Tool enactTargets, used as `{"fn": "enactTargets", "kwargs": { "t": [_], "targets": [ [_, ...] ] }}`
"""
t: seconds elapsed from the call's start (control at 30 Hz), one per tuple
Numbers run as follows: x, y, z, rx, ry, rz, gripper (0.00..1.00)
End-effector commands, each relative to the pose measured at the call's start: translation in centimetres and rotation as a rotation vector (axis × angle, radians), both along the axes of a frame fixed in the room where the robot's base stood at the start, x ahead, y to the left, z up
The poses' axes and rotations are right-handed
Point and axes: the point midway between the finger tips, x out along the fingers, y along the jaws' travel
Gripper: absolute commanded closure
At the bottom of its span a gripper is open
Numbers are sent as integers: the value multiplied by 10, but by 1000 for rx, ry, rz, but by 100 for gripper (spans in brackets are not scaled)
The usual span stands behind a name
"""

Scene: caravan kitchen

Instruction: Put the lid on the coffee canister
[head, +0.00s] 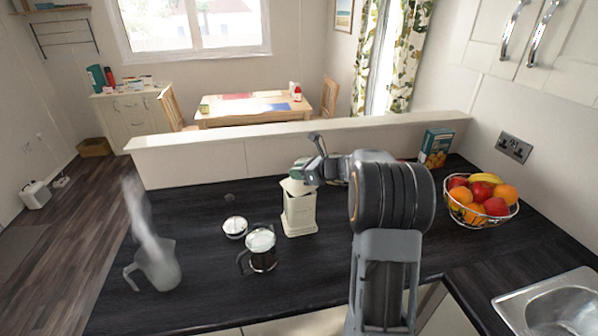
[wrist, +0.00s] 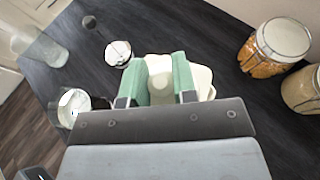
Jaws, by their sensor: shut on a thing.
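The cream coffee canister (head: 299,214) stands upright on the dark worktop in the middle of the head view. My gripper (head: 303,172) is right above its top, its green fingers shut on the cream lid (head: 296,187). The lid is at the canister's mouth and looks slightly tilted; I cannot tell whether it is seated. In the wrist view the fingers (wrist: 160,82) grip the middle of the lid (wrist: 203,82), which hides most of the canister below.
A glass cafetiere (head: 262,250), a small white pot (head: 235,227) and a steaming clear jug (head: 157,266) stand to the left. A fruit basket (head: 481,199) and a box (head: 436,147) are to the right. The wrist view shows a storage jar (wrist: 270,50) nearby.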

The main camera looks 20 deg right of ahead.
Motion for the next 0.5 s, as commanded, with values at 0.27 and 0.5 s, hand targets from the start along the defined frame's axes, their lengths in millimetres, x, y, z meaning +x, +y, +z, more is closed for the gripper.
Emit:
{"fn": "enactTargets", "kwargs": {
  "t": [0.27,0.5],
  "targets": [
    [0,0,-2,0,0,0,99],
    [0,0,-7,0,0,0,99]
  ]
}}
